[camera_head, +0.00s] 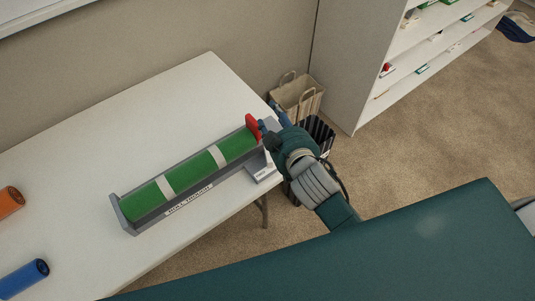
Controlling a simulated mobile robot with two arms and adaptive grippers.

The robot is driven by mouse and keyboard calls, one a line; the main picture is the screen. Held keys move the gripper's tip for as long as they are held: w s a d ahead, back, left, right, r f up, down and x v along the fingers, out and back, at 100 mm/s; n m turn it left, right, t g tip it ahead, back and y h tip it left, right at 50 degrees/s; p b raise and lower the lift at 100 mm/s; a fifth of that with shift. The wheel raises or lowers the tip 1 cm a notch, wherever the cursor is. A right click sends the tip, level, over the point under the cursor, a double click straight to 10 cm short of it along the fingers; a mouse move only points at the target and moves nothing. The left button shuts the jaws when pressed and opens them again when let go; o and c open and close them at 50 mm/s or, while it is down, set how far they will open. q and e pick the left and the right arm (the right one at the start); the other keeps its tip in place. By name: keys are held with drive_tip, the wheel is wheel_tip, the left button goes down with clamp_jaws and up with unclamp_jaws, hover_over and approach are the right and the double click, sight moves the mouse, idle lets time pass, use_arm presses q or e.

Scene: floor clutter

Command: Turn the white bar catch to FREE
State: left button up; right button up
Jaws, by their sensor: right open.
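A grey trough (127,224) with a printed label on its front lies along the white table's front edge. It holds a long green roll (190,174) with two pale bands. A red piece (252,124) stands at the trough's right end. A small white upright part (268,160), which looks like the bar catch, shows just below my gripper; its setting cannot be read. My right gripper (269,132) is at the trough's right end, close to the red piece. It is open; its wrist hides part of that end, and contact cannot be told. My left gripper is not in view.
The white table (110,120) is clear behind the trough. An orange roll (10,201) and a blue roll (24,278) lie at its left. Paper bags (298,97) stand on the floor behind my wrist, near a white shelf unit (365,70).

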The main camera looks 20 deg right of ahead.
drive_tip(key=w+a+r+n+t+y, duration=0.2)
drive_tip(key=a+r+n+y, duration=0.35)
drive_tip(key=a+r, duration=0.35)
drive_tip(key=w+a+r+n+t+y, duration=0.25)
drive_tip(key=a+r+n+y, duration=0.35)
drive_tip(key=r, duration=0.5)
drive_tip(key=s+a+f+n+g+y, duration=0.2)
drive_tip(key=s+a+n+g+y, duration=0.75)
drive_tip(key=a+n+g, duration=0.6)
drive_tip(key=n+g+h, duration=0.3)
drive_tip(key=h, duration=1.8)
hover_over(267, 156)
wheel_tip(267, 156, down, 21)
drive_tip(key=shift+s+d+f+p, duration=0.1)
drive_tip(key=shift+f+p, duration=0.35)
drive_tip(key=shift+p, duration=0.1)
wheel_tip(267, 156, down, 8)
drive_tip(key=shift+f+p, duration=0.25)
drive_tip(key=shift+p, duration=0.85)
drive_tip(key=shift+f, duration=0.8)
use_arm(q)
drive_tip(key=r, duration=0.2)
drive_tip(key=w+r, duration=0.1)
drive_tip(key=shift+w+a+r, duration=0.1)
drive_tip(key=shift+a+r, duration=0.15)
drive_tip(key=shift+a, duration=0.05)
use_arm(e)
clamp_jaws()
